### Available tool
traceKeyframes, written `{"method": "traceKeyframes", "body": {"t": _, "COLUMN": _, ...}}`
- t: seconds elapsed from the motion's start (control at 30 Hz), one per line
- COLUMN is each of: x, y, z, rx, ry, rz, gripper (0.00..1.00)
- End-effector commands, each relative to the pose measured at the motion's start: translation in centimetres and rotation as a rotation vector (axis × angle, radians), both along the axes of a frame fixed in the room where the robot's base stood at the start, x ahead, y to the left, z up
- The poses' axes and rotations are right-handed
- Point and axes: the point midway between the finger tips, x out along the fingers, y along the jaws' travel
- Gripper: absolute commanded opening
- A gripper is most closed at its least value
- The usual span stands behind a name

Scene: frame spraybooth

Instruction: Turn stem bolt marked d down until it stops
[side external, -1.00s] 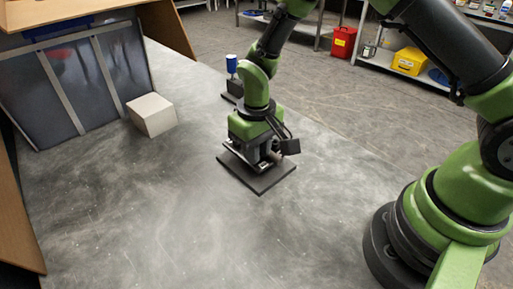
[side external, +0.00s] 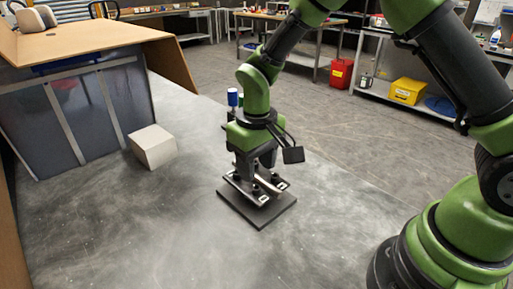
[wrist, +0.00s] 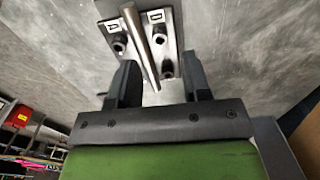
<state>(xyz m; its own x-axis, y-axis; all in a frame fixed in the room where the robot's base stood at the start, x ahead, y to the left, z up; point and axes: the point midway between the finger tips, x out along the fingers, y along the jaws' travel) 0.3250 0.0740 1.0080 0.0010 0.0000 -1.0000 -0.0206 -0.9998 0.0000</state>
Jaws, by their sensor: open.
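A stem fixture stands on a dark square base plate (side external: 257,212) on the table, with light metal plates, a tube and dark bolt heads. In the wrist view the label D (wrist: 156,17) lies right of the metal tube (wrist: 150,45), with the bolt marked d (wrist: 158,37) just below the label. Another bolt (wrist: 167,68) sits lower on the same side. The label A (wrist: 112,27) and its bolt (wrist: 120,42) lie left of the tube. My gripper (wrist: 160,78) is open and empty, its fingers apart above the fixture, pointing down.
A pale box (side external: 152,147) stands on the table at left, before a grey panelled booth (side external: 75,110). A blue-topped object (side external: 232,97) stands behind my gripper. The table around the base plate is largely clear.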

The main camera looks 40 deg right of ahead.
Motion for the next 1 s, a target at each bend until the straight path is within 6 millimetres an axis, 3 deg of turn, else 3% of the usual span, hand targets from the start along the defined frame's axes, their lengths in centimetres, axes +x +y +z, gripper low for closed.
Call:
{"method": "traceKeyframes", "body": {"t": 0.1, "x": 0.1, "y": 0.0, "z": 2.4, "rx": 0.001, "ry": -0.005, "rz": -0.001, "gripper": 0.44}}
{"method": "traceKeyframes", "body": {"t": 0.23, "x": 0.1, "y": 0.0, "z": 4.0, "rx": 0.001, "ry": -0.004, "rz": -0.001, "gripper": 0.44}}
{"method": "traceKeyframes", "body": {"t": 0.73, "x": -0.1, "y": -0.1, "z": 5.3, "rx": 0.006, "ry": -0.01, "rz": -0.007, "gripper": 0.44}}
{"method": "traceKeyframes", "body": {"t": 0.87, "x": -1.0, "y": -0.7, "z": 8.2, "rx": 0.033, "ry": -0.065, "rz": -0.041, "gripper": 0.44}}
{"method": "traceKeyframes", "body": {"t": 1.0, "x": -3.6, "y": -2.0, "z": 12.9, "rx": 0.084, "ry": -0.167, "rz": -0.102, "gripper": 0.44}}
